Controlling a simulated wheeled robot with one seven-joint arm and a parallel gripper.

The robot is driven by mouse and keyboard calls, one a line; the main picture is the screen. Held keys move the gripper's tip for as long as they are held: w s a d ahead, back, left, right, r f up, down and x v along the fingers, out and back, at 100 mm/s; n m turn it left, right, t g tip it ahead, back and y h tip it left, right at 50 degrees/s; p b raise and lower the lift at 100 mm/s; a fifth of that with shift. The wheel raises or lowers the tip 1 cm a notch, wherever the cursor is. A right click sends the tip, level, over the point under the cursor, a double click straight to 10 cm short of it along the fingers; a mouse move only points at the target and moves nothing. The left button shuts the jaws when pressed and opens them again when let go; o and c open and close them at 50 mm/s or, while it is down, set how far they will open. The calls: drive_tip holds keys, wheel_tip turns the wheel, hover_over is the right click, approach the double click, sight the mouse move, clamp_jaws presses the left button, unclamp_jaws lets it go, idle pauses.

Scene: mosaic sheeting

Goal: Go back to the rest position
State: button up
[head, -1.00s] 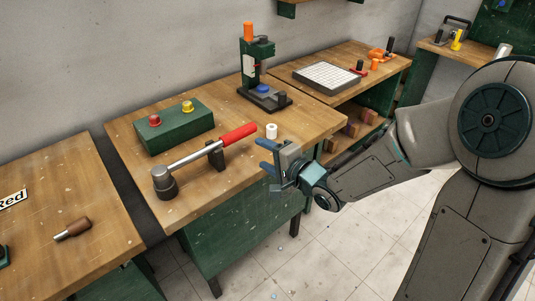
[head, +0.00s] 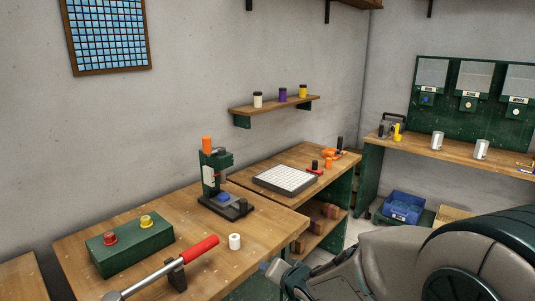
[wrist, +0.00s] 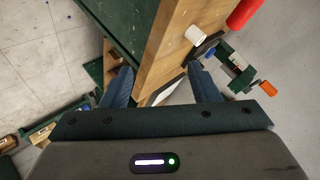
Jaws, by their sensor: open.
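My gripper (head: 274,268) is at the bottom of the head view, just off the front edge of the workbench (head: 268,238), with only part of it showing. In the wrist view its two blue fingers (wrist: 162,88) stand wide apart with nothing between them. Beyond the fingers the bench edge (wrist: 165,50) runs across the wrist view. My arm fills the lower right of the head view.
On the bench stand a white cylinder (head: 235,242), a red-handled lever tool (head: 197,249), a green button box (head: 130,246) and a small press (head: 217,180). A white mosaic sheet (head: 287,179) lies on the bench behind. Bare floor (wrist: 40,45) shows left in the wrist view.

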drive_tip(key=s+d+r+n+g+h, duration=0.25)
drive_tip(key=s+d+h, duration=0.25)
drive_tip(key=s+d, duration=0.45)
drive_tip(key=s+d+r+n+g, duration=0.1)
drive_tip(key=s+d+n+g, duration=0.1)
drive_tip(key=s, duration=0.7)
drive_tip(key=shift+d+r+g, duration=0.35)
drive_tip(key=shift+d+g, duration=0.4)
drive_tip(key=shift+g, duration=0.3)
